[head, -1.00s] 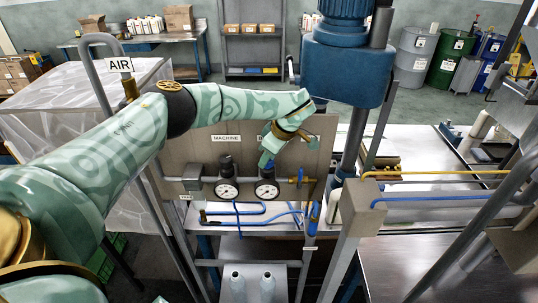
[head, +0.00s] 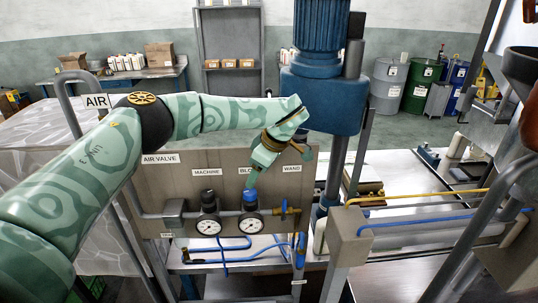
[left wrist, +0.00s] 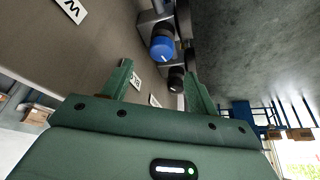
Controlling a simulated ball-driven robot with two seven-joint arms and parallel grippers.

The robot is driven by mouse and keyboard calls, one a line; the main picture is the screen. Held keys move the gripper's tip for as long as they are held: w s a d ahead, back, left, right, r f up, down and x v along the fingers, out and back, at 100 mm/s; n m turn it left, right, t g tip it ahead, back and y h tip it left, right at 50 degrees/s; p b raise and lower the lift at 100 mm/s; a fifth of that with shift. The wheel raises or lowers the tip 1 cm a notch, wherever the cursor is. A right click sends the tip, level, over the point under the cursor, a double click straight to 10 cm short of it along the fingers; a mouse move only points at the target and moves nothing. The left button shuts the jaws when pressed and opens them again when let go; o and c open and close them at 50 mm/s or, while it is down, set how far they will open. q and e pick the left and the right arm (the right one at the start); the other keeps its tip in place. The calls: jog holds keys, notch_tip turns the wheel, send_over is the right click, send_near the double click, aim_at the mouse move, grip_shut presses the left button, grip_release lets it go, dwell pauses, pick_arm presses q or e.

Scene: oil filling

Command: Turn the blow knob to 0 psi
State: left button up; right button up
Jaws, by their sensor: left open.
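The blow knob (head: 250,195) is a blue cap on a regulator under the partly covered BLOW label, above a round white gauge (head: 250,225). The gauge is too small to read. My left gripper (head: 253,182) points down just above the knob, seen from the head. In the left wrist view, the green fingers (left wrist: 158,74) are apart with nothing between them. The blue knob (left wrist: 162,48) lies beyond the fingertips, and I see no contact. My right gripper is not in view.
A black machine knob (head: 208,197) with its gauge (head: 209,226) sits left of the blow knob.

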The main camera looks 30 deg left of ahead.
pick_arm(q)
jog(key=b+v, duration=0.1)
jog(key=v, duration=0.8)
jog(key=shift+d+r, duration=0.15)
jog(key=shift+r, duration=0.1)
